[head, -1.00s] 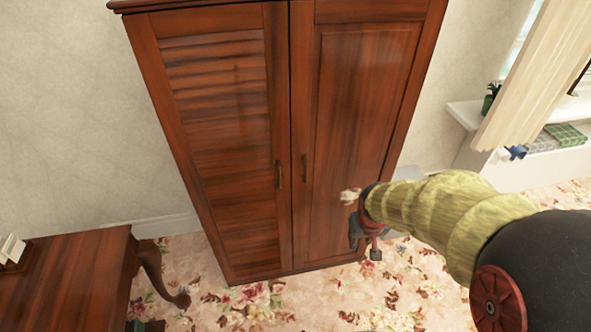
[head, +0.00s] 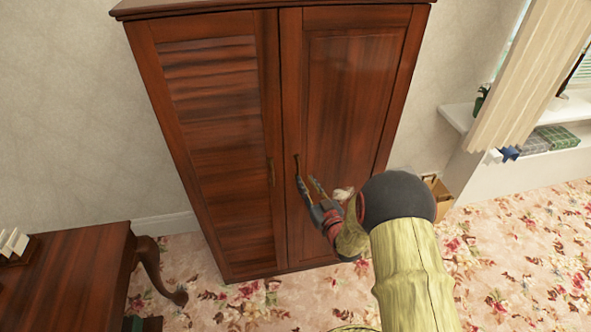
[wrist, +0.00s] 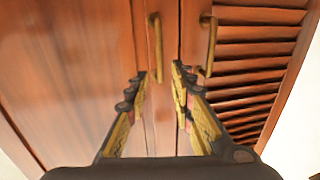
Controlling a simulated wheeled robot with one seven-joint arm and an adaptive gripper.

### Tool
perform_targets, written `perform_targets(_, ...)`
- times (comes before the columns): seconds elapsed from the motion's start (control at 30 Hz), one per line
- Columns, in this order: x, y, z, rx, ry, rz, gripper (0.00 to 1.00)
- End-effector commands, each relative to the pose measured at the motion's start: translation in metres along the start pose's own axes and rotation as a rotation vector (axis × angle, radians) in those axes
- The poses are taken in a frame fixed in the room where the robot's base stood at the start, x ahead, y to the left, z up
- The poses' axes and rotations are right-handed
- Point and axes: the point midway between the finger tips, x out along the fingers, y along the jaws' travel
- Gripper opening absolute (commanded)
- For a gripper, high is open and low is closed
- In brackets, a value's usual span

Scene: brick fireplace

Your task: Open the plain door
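The wooden cabinet has a plain panelled door (head: 348,110) on the right in the head view and a slatted door on the left. The plain door is closed, and its upright brass handle (head: 297,164) is near its inner edge. My gripper (head: 306,181) is open just in front of this handle. In the wrist view the plain door (wrist: 75,60) is on the left, and its handle (wrist: 155,45) lies ahead of my gripper (wrist: 159,74), roughly in line with the gap between the fingers. Nothing is between the fingertips. Whether a finger touches the handle, I cannot tell.
The slatted door (head: 215,130) is closed, with its own handle (head: 271,172) close beside the plain door's handle. A wooden table (head: 70,275) stands at the lower left. A white shelf (head: 540,165) and curtain (head: 530,75) are at the right. Flowered carpet (head: 530,260) is open at the lower right.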

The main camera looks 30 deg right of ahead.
Motion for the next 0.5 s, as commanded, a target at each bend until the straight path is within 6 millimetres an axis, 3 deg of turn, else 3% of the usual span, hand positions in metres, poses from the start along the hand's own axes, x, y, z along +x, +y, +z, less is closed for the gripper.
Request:
perform_targets(0.17, 0.012, -0.001, -0.005, 0.005, 0.022, -0.003, 0.24)
perform_targets(0.5, 0.062, -0.001, -0.005, 0.004, 0.020, -0.002, 0.24)
